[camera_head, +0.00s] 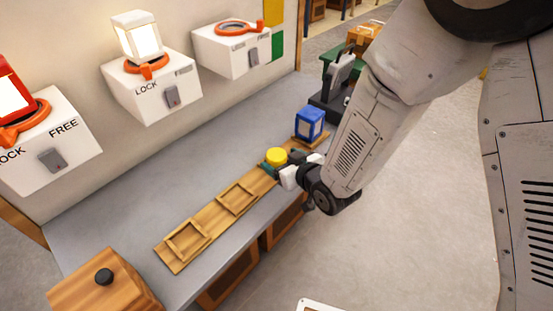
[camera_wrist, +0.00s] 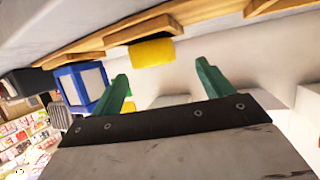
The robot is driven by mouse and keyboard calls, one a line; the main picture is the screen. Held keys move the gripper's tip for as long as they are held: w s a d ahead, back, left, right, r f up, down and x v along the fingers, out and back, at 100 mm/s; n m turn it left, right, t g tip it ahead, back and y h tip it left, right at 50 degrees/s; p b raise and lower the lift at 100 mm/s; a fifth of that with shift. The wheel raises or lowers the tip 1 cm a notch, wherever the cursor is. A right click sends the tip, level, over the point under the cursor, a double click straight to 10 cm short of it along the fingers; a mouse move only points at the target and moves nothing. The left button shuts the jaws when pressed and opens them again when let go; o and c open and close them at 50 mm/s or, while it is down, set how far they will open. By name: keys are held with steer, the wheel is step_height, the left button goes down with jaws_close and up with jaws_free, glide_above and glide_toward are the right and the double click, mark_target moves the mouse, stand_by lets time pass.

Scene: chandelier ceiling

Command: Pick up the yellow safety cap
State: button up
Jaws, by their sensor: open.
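The yellow safety cap (camera_head: 277,155) sits on the wooden strip (camera_head: 207,224) along the counter's front edge. It also shows in the wrist view (camera_wrist: 153,52), at top centre. My gripper (camera_head: 282,164) is right at the cap, its green fingers on either side of it in the head view. In the wrist view my gripper (camera_wrist: 165,82) is open, and the cap lies just beyond the fingertips, roughly between them. The gap there looks empty. Whether a finger touches the cap cannot be told.
A blue lantern-like block (camera_head: 309,123) stands close beyond the cap; it also shows in the wrist view (camera_wrist: 82,85). White LOCK/FREE boxes (camera_head: 152,88) line the wall. A wooden box with a black knob (camera_head: 104,276) is at front left. The grey counter (camera_head: 150,185) behind the strip is clear.

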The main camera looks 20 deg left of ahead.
mark_target(278, 156)
steer(key=x, duration=0.6)
steer(key=shift+w+d+f, duration=0.15)
steer(key=shift+w+d, duration=0.1)
steer(key=shift+d, duration=0.1)
steer(key=c, duration=1.1)
